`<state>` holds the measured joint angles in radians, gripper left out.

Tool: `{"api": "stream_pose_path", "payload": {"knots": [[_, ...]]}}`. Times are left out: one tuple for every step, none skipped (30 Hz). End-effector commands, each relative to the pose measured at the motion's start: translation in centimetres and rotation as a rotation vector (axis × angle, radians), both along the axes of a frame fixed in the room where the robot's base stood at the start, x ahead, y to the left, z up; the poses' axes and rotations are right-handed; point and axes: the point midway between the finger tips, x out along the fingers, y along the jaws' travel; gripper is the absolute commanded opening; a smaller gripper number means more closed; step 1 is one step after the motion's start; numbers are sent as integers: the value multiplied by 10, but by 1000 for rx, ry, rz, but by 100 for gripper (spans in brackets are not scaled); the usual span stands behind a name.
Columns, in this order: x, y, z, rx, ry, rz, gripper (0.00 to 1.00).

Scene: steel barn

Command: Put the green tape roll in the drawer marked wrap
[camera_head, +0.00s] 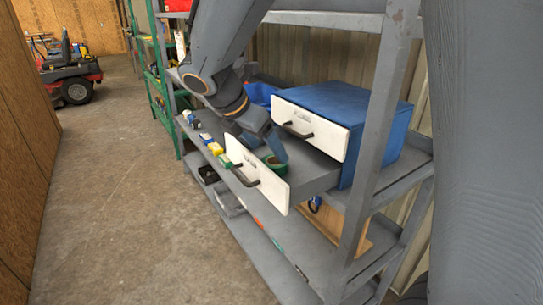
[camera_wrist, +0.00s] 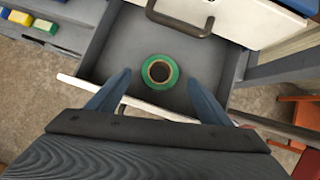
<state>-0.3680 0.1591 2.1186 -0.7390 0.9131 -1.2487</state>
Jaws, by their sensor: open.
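The green tape roll (camera_wrist: 160,72) lies flat inside the pulled-out lower drawer, near the middle of its floor in the wrist view. It also shows partly in the head view (camera_head: 277,165), behind the drawer's white front. The lower drawer (camera_head: 257,179) has a dark handle. The upper drawer (camera_head: 311,123) looks shut; its label is too small to read, and I see no readable "wrap" mark. My gripper (camera_wrist: 157,96) is open and empty, its fingers spread wider than the roll and over the drawer's front part. In the head view my gripper (camera_head: 267,145) hangs over the open drawer.
The blue drawer cabinet (camera_head: 373,112) stands on a grey metal shelf with an upright post (camera_head: 376,130) close to its right. Yellow block-like items (camera_head: 216,148) and other small things line the shelf on the left.

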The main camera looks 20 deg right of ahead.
Motion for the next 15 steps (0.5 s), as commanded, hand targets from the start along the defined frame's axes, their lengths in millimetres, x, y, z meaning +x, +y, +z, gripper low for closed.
{"api": "stream_pose_path", "payload": {"knots": [[-2,6,10,2,-5,2,73],[-4,9,15,3,-4,3,73],[-6,13,22,2,-4,3,73],[-8,16,27,2,-3,1,73],[-9,18,31,1,-4,1,73],[-11,21,37,2,-3,2,73],[-13,24,41,1,-2,2,73],[-14,26,45,3,-2,2,73],[-15,28,49,1,-2,2,73],[-16,29,52,1,-1,1,73],[-17,31,54,1,-1,2,73],[-18,32,57,1,-1,2,73],[-19,33,58,0,0,1,73],[-19,33,59,0,0,1,73],[-20,34,61,0,0,1,73]]}}
